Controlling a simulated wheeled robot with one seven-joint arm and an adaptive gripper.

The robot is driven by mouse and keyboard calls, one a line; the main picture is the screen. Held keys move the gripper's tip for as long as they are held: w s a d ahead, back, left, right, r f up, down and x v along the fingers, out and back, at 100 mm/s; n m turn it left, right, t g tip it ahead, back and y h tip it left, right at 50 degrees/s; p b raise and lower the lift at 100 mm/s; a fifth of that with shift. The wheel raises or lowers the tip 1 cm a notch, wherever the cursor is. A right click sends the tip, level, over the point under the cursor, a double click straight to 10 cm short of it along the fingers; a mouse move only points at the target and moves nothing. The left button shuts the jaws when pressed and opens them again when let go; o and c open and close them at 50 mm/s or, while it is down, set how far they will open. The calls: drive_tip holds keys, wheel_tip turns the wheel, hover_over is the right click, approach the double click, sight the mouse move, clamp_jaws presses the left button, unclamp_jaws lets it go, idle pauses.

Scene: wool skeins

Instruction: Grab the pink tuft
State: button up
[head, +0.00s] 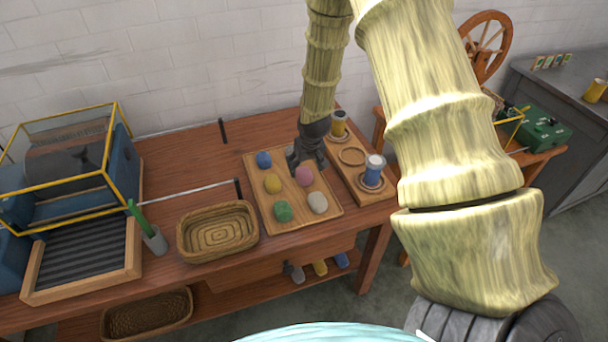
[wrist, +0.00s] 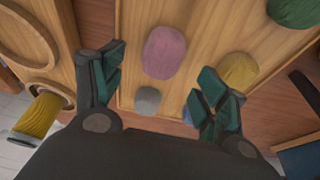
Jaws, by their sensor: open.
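The pink tuft (head: 304,175) lies on a wooden tray (head: 252,167) in the right column of tufts. In the wrist view the pink tuft (wrist: 164,52) appears in the gap between my fingertips, toward the top. My gripper (head: 306,160) is above the tray's back part, just behind the pink tuft in the head view. In the wrist view my gripper (wrist: 160,70) is open with dark green finger pads spread apart, and nothing is held. I cannot tell the exact height of the fingers above the tuft.
Blue (head: 264,159), yellow (head: 272,183), green (head: 283,212) and pale grey (head: 318,202) tufts share the tray. Another grey tuft (wrist: 147,100) shows near my fingers. A spool board (head: 345,174) stands right of the tray, a basket (head: 217,230) left.

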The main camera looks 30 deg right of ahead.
sight(305, 172)
wheel_tip(305, 172, down, 2)
drive_tip(key=shift+f+p, duration=0.2)
drive_tip(key=shift+p, duration=0.3)
drive_tip(key=shift+x, duration=0.95)
drive_tip(key=shift+w, duration=0.1)
drive_tip(key=c, duration=0.8)
